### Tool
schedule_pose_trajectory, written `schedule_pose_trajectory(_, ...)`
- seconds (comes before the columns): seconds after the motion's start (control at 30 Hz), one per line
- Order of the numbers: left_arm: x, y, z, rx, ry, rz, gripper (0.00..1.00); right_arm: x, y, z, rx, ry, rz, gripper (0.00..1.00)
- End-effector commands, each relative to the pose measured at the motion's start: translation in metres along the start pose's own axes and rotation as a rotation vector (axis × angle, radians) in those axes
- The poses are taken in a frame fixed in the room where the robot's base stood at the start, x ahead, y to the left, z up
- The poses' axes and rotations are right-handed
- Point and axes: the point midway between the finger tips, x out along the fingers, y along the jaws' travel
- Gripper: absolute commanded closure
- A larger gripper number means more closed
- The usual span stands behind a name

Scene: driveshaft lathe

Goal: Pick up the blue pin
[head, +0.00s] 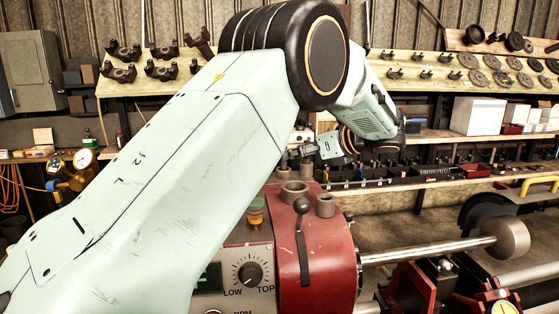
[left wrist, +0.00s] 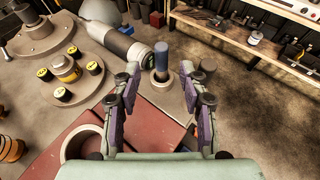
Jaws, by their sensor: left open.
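The blue pin (left wrist: 161,56) stands upright in a grey socket in the left wrist view, ahead of my left gripper and framed between its fingertips. My left gripper (left wrist: 160,72) is open, with nothing between its fingers. The fingers look apart from the pin; the exact distance is hard to tell. In the head view my left arm reaches over the red lathe headstock (head: 318,255), and the left gripper (head: 304,152) is small above its top. I cannot make out the blue pin in the head view. My right gripper is not in view.
Short grey cylinders (head: 294,193) stand on the headstock, near a lever with a black knob (head: 301,206). A shiny shaft (head: 430,250) runs right. Shelves with parts (head: 480,75) line the back wall.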

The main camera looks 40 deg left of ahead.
Motion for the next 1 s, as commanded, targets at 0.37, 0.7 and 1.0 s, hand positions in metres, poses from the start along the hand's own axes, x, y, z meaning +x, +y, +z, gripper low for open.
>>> schedule_pose_trajectory(0.37, 0.05, 0.001, 0.0, 0.0, 0.002, 0.003, 0.57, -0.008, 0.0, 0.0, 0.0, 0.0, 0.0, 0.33)
schedule_pose_trajectory(0.7, 0.062, 0.001, 0.001, 0.0, 0.0, 0.0, 0.57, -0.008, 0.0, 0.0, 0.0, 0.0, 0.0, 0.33)
schedule_pose_trajectory(1.0, 0.062, 0.001, 0.001, 0.0, 0.0, 0.001, 0.81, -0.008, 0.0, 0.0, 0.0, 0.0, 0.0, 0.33)
